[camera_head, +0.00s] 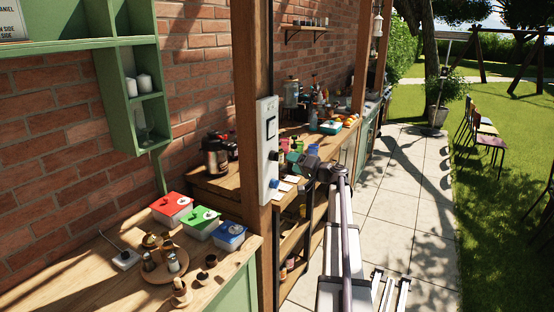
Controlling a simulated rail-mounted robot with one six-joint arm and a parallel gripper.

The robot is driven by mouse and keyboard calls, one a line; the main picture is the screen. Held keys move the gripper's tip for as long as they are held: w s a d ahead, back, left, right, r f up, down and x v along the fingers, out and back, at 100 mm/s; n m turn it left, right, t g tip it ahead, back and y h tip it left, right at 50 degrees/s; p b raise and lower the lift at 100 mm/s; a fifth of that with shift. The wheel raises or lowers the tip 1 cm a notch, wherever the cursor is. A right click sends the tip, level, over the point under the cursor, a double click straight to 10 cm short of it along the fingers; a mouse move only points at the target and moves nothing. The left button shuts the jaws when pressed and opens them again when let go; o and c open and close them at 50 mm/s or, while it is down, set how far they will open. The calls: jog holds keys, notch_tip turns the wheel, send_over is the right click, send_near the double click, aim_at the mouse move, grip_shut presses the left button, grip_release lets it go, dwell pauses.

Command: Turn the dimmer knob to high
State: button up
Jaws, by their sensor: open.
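A pale control panel (266,140) is fixed upright to the wooden post in the middle of the view. It carries a dark square switch (271,128) near the top, a small black knob (274,156) below it and a blue round part (275,184) lower down. I cannot tell which of these is the dimmer knob, nor read any marks. My gripper (291,164) is just right of the panel, at about the black knob's height. It looks empty and apart from the knob, but its fingertips are small and hard to make out.
The wooden post (246,75) stands between two worktops. Lidded boxes in red (171,206), green (202,221) and blue (229,235) sit on the near worktop. A kettle (215,156) and other kitchen things crowd the far one. The paved path (405,205) at right is open.

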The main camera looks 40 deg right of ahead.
aim_at(277, 157)
jog(key=x, duration=0.8)
jog(key=shift+f, duration=0.1)
jog(key=c, duration=0.9)
